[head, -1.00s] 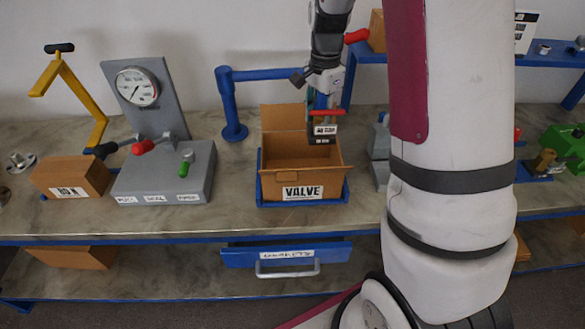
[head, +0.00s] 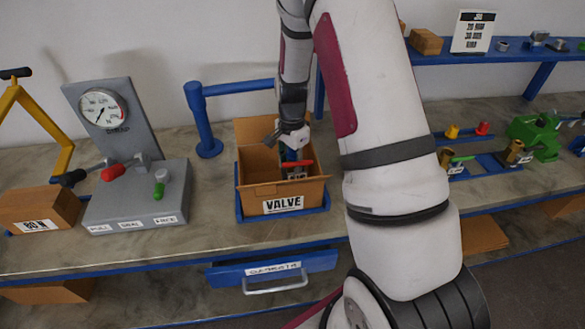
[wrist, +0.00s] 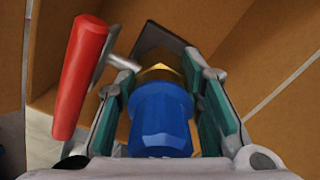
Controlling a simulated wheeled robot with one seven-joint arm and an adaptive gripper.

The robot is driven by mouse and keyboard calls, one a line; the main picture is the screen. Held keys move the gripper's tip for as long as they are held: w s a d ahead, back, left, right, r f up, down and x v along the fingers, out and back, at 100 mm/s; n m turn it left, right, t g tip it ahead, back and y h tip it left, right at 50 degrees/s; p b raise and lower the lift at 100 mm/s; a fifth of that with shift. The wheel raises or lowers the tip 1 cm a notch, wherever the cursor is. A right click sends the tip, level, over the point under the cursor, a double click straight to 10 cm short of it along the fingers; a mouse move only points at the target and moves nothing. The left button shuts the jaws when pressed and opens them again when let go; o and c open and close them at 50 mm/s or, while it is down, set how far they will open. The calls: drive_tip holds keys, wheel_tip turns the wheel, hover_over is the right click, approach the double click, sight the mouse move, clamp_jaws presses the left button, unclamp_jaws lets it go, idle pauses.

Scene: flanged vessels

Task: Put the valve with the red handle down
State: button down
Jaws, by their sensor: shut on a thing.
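The valve (wrist: 160,112) has a blue body, a brass-coloured part and a red handle (wrist: 80,75). My gripper (head: 292,158) is shut on the valve, with its green-padded fingers on both sides of the blue body in the wrist view (wrist: 160,105). In the head view the red handle (head: 298,163) shows within the opening of the cardboard box (head: 253,197) labelled VALVE. The valve is at or just below the box's rim. Its lower end is hidden, so I cannot tell whether it touches the bottom.
The box sits in a blue tray (head: 245,219) on the bench. A grey gauge stand (head: 130,205) and another box (head: 40,210) are to the left. A blue rail (head: 240,88) runs behind. A green vise (head: 535,135) and loose fittings are at the right.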

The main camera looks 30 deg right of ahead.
drive_tip(key=shift+f, duration=1.15)
drive_tip(key=shift+f, duration=0.1)
drive_tip(key=c, duration=1.1)
unclamp_jaws()
